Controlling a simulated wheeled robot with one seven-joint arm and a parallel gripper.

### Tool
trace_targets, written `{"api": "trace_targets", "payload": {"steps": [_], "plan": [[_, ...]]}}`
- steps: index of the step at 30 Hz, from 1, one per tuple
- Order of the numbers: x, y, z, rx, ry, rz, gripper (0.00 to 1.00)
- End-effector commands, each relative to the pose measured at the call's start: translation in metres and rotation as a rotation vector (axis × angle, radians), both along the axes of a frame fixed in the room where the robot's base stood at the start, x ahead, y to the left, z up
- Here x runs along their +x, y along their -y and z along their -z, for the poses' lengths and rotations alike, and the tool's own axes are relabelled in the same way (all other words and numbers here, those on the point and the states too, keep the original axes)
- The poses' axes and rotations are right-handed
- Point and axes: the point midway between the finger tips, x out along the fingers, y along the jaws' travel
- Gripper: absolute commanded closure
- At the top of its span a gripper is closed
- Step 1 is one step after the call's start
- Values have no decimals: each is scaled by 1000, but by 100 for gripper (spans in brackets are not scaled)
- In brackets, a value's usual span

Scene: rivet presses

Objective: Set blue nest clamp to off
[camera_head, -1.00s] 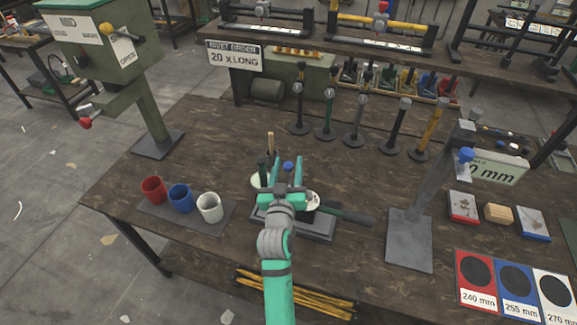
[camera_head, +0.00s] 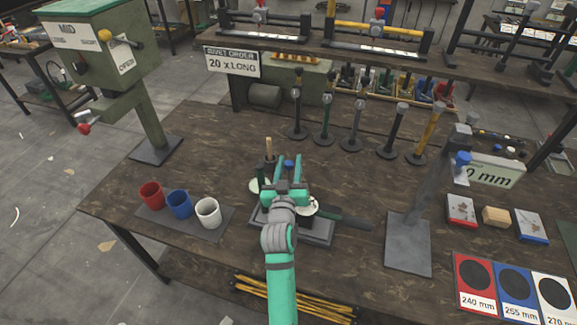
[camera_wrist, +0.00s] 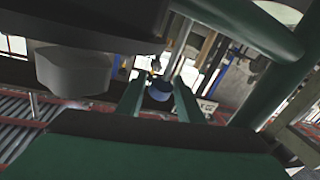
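A small blue knob (camera_head: 289,164), which looks like the blue nest clamp's handle, stands at a dark fixture (camera_head: 305,232) on the workbench. My gripper (camera_head: 290,163) reaches over the fixture from the front and hides much of it. In the wrist view the blue knob (camera_wrist: 160,91) sits between my two green fingertips (camera_wrist: 160,84), with a thin gap on each side. The fingers look open, and I cannot see contact. The clamp's lever and its on or off mark are hidden or too small to read.
Red, blue and white cups (camera_head: 180,204) stand left of the fixture. A wooden-topped peg (camera_head: 269,150) rises close to my gripper's left. A dark handle (camera_head: 345,221) sticks out right. A grey press stand (camera_head: 408,243) with a blue knob (camera_head: 463,159) is further right.

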Motion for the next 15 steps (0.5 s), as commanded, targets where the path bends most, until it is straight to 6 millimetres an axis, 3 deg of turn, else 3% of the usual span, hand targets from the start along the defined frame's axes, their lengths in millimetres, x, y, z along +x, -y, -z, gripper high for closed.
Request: {"api": "trace_targets", "payload": {"steps": [11,15], "plan": [[-2,-1,1,0,-1,-1,56],[-14,-3,2,0,-3,-3,56]]}}
